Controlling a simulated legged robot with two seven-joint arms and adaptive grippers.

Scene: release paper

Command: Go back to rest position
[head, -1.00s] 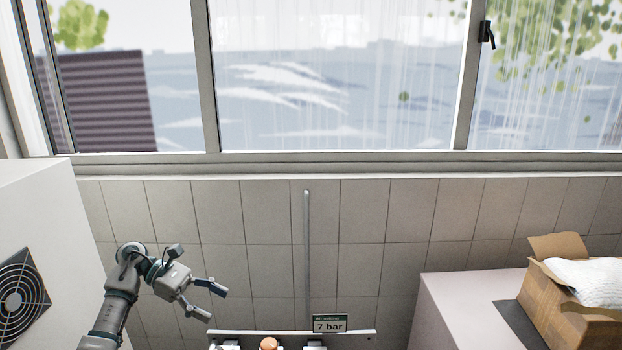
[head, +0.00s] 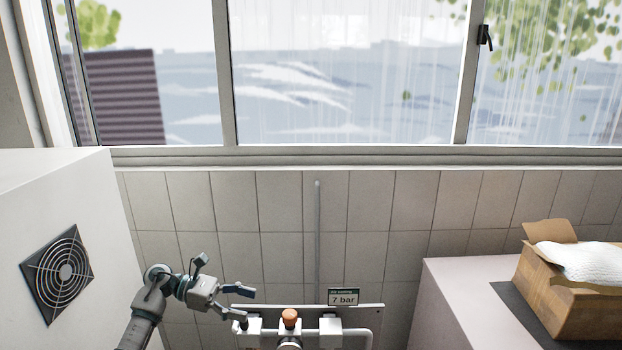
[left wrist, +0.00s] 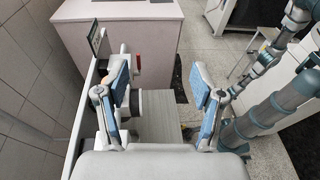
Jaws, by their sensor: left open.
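My left gripper (head: 241,306) is in the lower left of the head view, in front of the tiled wall and beside the pipe fixture. In the left wrist view its two blue-padded fingers (left wrist: 160,92) stand wide apart with nothing held between them. An orange knob (head: 290,317) sits on the white pipe fixture (head: 330,326), just right of the gripper in the head view. A small sign reading "7 bar" (head: 343,297) is fixed above the fixture. My right gripper is not seen in the head view.
A white cabinet with a round fan grille (head: 62,273) stands at the left. A cardboard box (head: 560,300) with white padding sits on a pale cabinet (head: 455,285) at the right. A window spans the wall above the tiles.

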